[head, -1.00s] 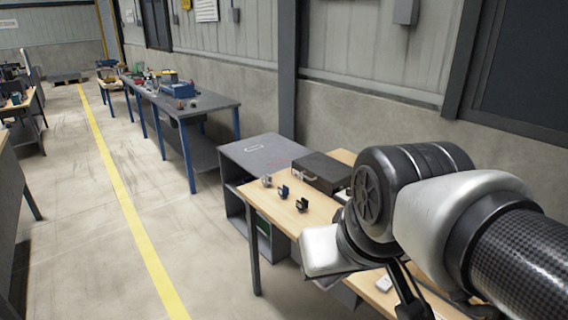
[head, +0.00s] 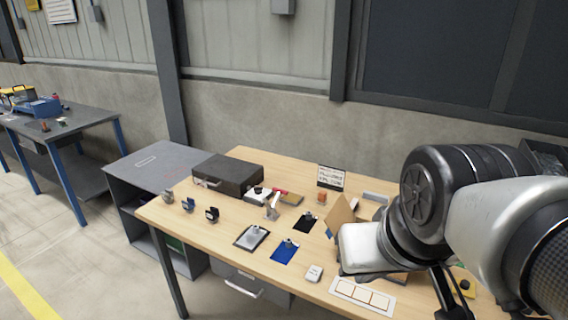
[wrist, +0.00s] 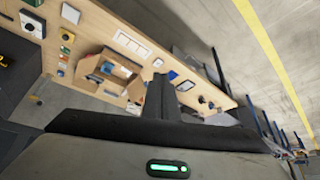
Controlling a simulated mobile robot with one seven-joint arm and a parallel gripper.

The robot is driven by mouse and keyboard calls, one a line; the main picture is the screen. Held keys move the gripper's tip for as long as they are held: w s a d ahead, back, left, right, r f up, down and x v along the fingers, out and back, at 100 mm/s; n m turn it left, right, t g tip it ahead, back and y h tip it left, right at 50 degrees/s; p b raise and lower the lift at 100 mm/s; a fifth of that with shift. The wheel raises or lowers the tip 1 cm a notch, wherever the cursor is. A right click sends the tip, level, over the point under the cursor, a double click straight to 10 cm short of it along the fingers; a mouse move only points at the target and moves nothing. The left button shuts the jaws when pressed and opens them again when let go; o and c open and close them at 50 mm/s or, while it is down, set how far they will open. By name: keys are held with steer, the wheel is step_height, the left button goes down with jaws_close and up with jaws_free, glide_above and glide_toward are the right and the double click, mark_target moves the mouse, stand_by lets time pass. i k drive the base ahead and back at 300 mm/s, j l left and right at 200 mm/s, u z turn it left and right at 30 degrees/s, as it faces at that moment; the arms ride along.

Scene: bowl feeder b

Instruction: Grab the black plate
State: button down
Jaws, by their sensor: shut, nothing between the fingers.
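The black plate (head: 304,223) lies flat on the wooden table (head: 226,221) in the head view, with a small silver part on it. A blue plate (head: 284,254) lies in front of it, and a grey plate with a dark border (head: 246,240) lies to its left. My gripper shows in the wrist view (wrist: 159,96), its dark fingers shut and empty. It is well apart from the black plate. In the head view my arm is at the right, and its end is only partly seen. I cannot make out the black plate surely in the wrist view.
A dark case (head: 228,174) stands at the table's back left. Small dark parts (head: 188,205) stand near the left edge. A cardboard box (head: 342,213) stands right of the black plate, beside my arm. A white framed strip (head: 362,297) and a small white block (head: 314,273) lie in front.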

mark_target(304, 224)
steer(key=i+j+z, duration=0.25)
steer(key=j, duration=0.25)
steer(key=i+j+z, duration=0.25)
steer(key=j, duration=0.25)
steer(key=j+z, duration=0.3)
steer(key=j, duration=0.2)
steer(key=j+z, duration=0.25)
steer(key=j, duration=0.3)
steer(key=i+j, duration=0.05)
